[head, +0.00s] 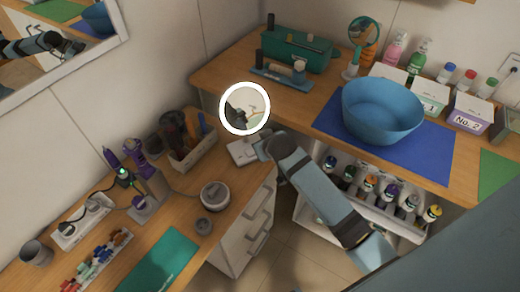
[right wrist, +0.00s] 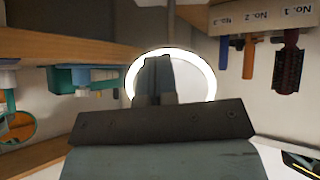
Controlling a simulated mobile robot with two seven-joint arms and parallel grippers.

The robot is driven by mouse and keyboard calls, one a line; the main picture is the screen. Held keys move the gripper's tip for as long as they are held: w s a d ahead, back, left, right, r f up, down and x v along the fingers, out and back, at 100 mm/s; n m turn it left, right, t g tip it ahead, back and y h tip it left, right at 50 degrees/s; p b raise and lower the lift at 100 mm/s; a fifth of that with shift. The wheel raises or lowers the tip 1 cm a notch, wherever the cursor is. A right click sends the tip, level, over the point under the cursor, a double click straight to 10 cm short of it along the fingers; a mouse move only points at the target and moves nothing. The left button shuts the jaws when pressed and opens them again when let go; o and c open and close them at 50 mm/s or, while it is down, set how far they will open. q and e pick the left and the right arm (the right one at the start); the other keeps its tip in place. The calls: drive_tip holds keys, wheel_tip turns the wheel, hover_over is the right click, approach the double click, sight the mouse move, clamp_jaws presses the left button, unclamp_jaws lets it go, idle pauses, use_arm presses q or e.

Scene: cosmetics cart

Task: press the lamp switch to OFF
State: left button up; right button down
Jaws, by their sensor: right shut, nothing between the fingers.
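The lamp is a round mirror (head: 261,90) with a glowing white ring, on a pale square base (head: 239,152) at the corner of the wooden counter. Its ring is lit. In the right wrist view the lit ring (right wrist: 209,75) stands behind my fingers. My right gripper (head: 262,149) is shut and empty, low beside the lamp's base. In the right wrist view the closed fingers (right wrist: 158,80) overlap the ring. The switch cannot be made out; the gripper covers part of the base. My left gripper is not directly in view.
A blue bowl (head: 383,112) stands on a blue mat right of the lamp. A brush organizer (head: 186,150) is to its left, a lidded round jar (head: 215,195) in front. A teal box (head: 297,50) and a small round mirror (head: 364,32) stand behind.

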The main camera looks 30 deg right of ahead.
use_arm(q)
drive_tip(key=shift+s+f, duration=0.15)
drive_tip(key=shift+f, duration=0.2)
drive_tip(key=shift+r, duration=0.15)
use_arm(e)
drive_tip(key=x, duration=0.7)
drive_tip(key=s+f+x, duration=0.1)
drive_tip(key=x, duration=0.2)
drive_tip(key=shift+w+d+f, duration=0.1)
drive_tip(key=shift+w+f, duration=0.05)
drive_tip(key=shift+f, duration=0.25)
use_arm(q)
drive_tip(key=shift+r, duration=0.2)
use_arm(e)
drive_tip(key=shift+d+f, duration=0.15)
drive_tip(key=shift+f, duration=0.7)
use_arm(q)
drive_tip(key=shift+r+p, duration=0.25)
drive_tip(key=shift+p, duration=0.3)
use_arm(e)
drive_tip(key=shift+d+f+y, duration=0.2)
drive_tip(key=shift+f+y, duration=0.05)
drive_tip(key=shift+y, duration=0.15)
use_arm(q)
drive_tip(key=shift+f, duration=0.1)
use_arm(e)
drive_tip(key=shift+f, duration=0.1)
drive_tip(key=shift+a, duration=0.15)
